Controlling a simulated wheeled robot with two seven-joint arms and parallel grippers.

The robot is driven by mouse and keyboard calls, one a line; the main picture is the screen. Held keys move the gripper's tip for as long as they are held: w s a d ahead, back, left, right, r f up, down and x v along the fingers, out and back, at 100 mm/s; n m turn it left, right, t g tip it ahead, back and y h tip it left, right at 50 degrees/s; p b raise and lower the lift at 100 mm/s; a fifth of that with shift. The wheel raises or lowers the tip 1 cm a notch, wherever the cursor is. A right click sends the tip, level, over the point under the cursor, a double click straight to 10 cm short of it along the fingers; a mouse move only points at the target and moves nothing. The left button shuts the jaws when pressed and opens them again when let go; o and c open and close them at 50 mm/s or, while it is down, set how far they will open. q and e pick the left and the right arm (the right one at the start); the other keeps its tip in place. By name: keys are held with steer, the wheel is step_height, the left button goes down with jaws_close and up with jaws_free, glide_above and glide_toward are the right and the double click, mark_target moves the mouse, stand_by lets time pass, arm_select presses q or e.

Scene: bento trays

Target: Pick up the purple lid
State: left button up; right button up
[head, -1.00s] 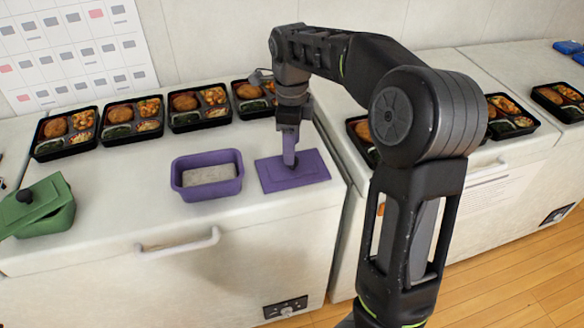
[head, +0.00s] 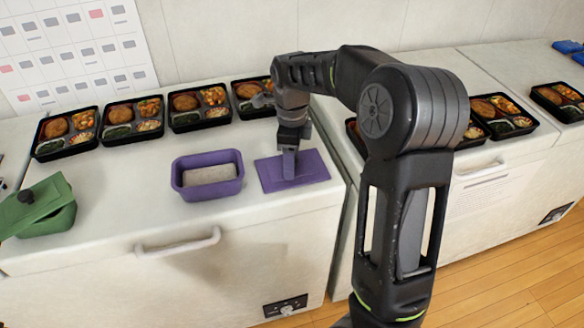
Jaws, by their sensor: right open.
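The purple lid (head: 312,167) lies flat on the white freezer top, near its right front corner. Its middle, where a dark knob showed before, is now hidden behind my right gripper. My right gripper (head: 289,176) points down with its fingertips at the middle of the lid. It is open, and the lid rests flat on the surface. A purple box (head: 207,190), open at the top with something pale grey inside, stands just left of the lid. My left gripper is not in view.
Several black bento trays (head: 133,121) line the back of the freezer. A green box (head: 57,223) with a tilted green lid (head: 41,203) stands at the left front. A second freezer with more trays (head: 497,117) stands on the right, past a gap.

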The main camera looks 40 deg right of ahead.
steer(key=shift+c, duration=0.4)
jaws_close()
stand_by(0.4)
